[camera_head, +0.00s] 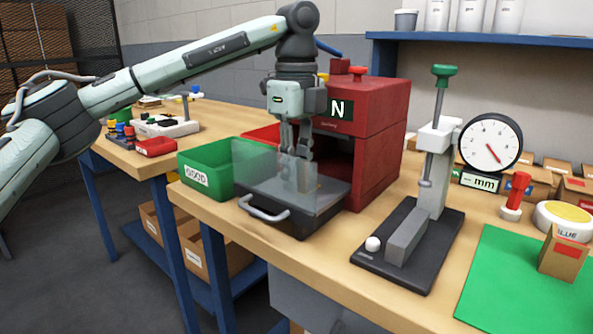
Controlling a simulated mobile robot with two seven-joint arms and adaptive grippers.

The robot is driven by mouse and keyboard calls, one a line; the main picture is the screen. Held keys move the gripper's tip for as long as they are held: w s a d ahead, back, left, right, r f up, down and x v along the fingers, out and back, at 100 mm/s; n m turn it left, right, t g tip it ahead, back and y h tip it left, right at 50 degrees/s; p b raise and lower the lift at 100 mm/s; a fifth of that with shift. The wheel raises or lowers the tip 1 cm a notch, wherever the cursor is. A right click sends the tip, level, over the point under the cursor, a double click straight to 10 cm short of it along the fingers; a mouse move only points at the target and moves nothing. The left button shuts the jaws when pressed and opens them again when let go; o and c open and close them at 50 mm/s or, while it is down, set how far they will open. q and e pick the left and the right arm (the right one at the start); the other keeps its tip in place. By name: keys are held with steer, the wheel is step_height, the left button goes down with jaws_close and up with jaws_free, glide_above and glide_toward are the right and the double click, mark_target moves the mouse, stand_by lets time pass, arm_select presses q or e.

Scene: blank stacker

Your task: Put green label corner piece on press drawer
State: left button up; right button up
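My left gripper (297,155) points down over the open press drawer (288,223), a dark tray with a grey handle and a clear guard, pulled out from the red press (372,115). A pale grey block-like shape (299,176) shows through the clear guard, right below the fingers. I cannot tell if it is the corner piece, and no green label shows on it. The fingertips are partly behind the guard, so I cannot tell whether they are shut on it. My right gripper is not in view.
A green GOOD bin (206,170) stands left of the drawer, with a red bin (262,136) behind. A dial gauge stand (408,246) is to the right. A cardboard piece with a red label (565,252) stands on a green mat (515,280). A blue shelf (480,40) is behind.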

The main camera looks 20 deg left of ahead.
arm_select(q)
steer(key=shift+r, duration=0.1)
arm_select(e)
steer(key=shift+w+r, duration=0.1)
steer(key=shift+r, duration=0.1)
arm_select(q)
steer(key=shift+r, duration=0.25)
step_height(320, 180, up, 7)
steer(key=shift+r+p, duration=0.1)
steer(key=shift+p, duration=0.2)
step_height(320, 180, up, 4)
steer(key=shift+f+p, duration=0.15)
steer(key=shift+p, duration=0.25)
steer(key=shift+r, duration=0.35)
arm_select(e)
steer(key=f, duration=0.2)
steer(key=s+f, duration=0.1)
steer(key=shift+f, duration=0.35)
